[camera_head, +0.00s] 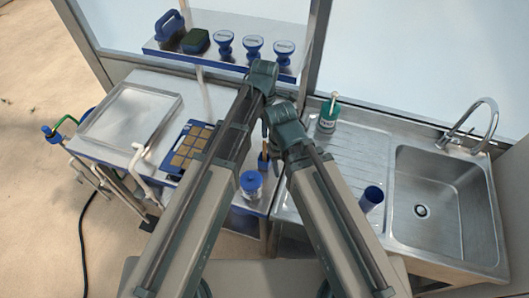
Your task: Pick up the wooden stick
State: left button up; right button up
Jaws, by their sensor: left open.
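A thin brown upright piece, which looks like the wooden stick (265,148), shows small in the gap between my two arms, at a blue holder (263,163). Its lower end and its full length are hard to make out. My left gripper (266,122) is open at the end of the left arm, close above the stick; its fingers are small and partly covered by the arms. I cannot tell whether it touches the stick. My right arm ends just right of it, and its gripper is hidden behind its own wrist.
A blue seed tray (183,125) with brown cells lies left of my left arm. A blue-lidded jar (251,180) stands between the arms. A green bottle (328,116), a blue cup (371,197) and a sink (446,208) are on the right. A shelf (222,62) holds stamps behind.

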aim_at(265, 141)
pick_arm(q)
notch_tip(265, 141, down, 9)
jog(key=b, duration=0.8)
jog(key=shift+r, duration=0.2)
notch_tip(265, 141, down, 5)
jog(key=b, duration=0.5)
jog(key=shift+f, duration=0.15)
jog(key=shift+c, duration=0.2)
grip_shut()
